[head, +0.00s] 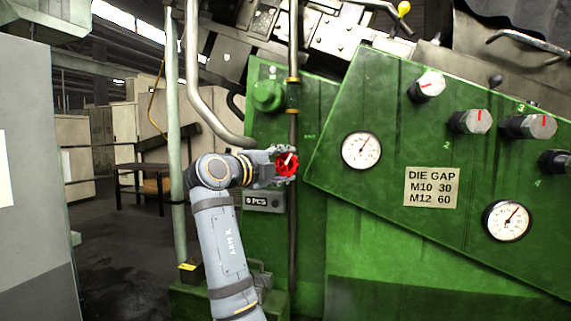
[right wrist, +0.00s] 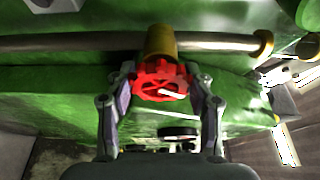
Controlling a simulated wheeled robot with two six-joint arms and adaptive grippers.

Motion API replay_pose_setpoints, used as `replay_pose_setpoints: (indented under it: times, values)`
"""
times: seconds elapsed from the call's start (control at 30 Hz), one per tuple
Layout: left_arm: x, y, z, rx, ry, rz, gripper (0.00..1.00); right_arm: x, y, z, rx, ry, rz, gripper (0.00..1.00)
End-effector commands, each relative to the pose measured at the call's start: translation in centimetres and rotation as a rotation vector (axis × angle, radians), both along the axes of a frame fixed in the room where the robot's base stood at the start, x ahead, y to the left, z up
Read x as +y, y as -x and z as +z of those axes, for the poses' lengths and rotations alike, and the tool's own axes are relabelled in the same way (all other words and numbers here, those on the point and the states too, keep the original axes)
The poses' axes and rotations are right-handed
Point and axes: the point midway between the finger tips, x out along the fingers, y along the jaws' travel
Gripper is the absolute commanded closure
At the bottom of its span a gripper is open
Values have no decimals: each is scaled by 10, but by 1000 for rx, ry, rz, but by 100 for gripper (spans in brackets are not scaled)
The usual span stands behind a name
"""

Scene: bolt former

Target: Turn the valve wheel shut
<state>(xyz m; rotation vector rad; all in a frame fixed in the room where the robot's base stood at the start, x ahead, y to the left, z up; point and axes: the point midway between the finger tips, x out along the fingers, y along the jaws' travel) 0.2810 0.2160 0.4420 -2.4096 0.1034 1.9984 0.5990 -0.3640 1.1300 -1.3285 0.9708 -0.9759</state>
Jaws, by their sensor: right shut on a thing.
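The valve wheel (head: 289,166) is small and red with a notched rim and a white mark. It sits on a thin upright pipe on the front of the green machine. My right gripper (head: 281,164) reaches it from the left and is shut on its rim. In the right wrist view the two fingers (right wrist: 163,88) press on opposite sides of the wheel (right wrist: 158,82). A brass valve body (right wrist: 160,40) stands behind the wheel on the pipe. The white mark points up and right in the head view. My left gripper is not in view.
A sloped green panel (head: 390,215) with gauges, knobs and a DIE GAP plate (head: 431,187) is close on the right. A thick grey pipe (head: 200,90) bends down just above my right gripper. A pale green post (head: 173,120) stands left of my arm. Open floor lies further left.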

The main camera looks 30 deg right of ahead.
Motion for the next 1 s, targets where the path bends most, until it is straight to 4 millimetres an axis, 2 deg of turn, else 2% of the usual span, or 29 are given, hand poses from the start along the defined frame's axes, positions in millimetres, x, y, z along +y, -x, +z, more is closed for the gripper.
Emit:
replay_pose_setpoints:
  times: [0.33, 0.37, 0.5, 0.83, 1.0]
  values:
    - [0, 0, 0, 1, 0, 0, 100, 0, 0, 0, -4, -2, 1, 79]
    - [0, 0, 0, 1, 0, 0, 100, 0, 0, 0, -4, -2, 1, 43]
    - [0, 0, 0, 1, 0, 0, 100, 0, 0, 0, -4, -2, 1, 24]
    - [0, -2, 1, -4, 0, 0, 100, 2, 0, 0, -3, -2, 1, 24]
    - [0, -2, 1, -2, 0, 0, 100, 26, 7, 0, -2, -3, 6, 24]
